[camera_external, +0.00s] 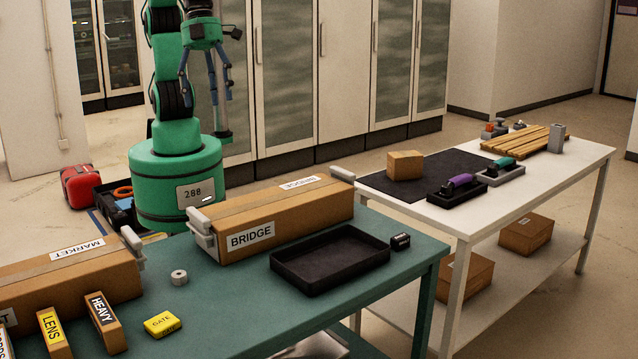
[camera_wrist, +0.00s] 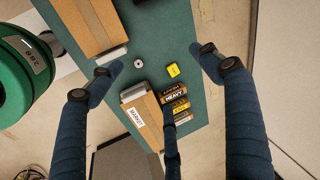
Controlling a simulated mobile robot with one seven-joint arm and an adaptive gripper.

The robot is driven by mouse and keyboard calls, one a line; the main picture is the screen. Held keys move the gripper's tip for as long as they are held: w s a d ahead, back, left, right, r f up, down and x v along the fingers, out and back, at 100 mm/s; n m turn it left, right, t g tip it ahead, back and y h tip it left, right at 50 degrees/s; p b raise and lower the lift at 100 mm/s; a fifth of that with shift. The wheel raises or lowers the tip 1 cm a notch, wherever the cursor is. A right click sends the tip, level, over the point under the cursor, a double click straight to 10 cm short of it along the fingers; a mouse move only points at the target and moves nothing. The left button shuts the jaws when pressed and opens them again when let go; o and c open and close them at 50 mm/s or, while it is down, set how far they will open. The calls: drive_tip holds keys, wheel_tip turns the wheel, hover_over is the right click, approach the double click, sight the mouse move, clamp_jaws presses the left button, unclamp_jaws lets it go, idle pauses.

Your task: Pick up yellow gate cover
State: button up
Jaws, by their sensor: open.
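The yellow gate cover (camera_external: 162,323) is a small yellow block with dark lettering, lying on the green table (camera_external: 225,310) near its front edge. It also shows in the wrist view (camera_wrist: 173,71), below my gripper and between the spread fingers, nearer the right one. My gripper (camera_external: 206,100) is open and empty. It hangs high beside my green arm, well above and apart from the cover. In the wrist view its blue fingers (camera_wrist: 158,64) are wide apart, with a third finger at the lower middle.
Left of the cover stand the HEAVY box (camera_external: 103,322) and the LENS box (camera_external: 54,332). A small grey roll (camera_external: 179,277) lies behind it. The MARKET box (camera_external: 70,275), the BRIDGE box (camera_external: 275,218) and a black tray (camera_external: 330,259) flank the free green surface.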

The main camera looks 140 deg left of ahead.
drive_tip(key=w+d+f+m+g, duration=0.1)
drive_tip(key=w+d+f+m, duration=0.5)
drive_tip(key=w+d, duration=0.1)
drive_tip(key=m+g+p, duration=0.2)
drive_tip(key=m+p, duration=0.1)
drive_tip(key=m, duration=1.2)
hover_over(161, 321)
wheel_tip(161, 321, down, 26)
drive_tip(key=shift+r+y, duration=0.25)
drive_tip(key=shift+y, duration=0.15)
drive_tip(key=shift+f+b, duration=0.45)
drive_tip(key=shift+f, duration=3.85)
drive_tip(key=shift+f, duration=0.15)
drive_tip(key=shift+f, duration=2.5)
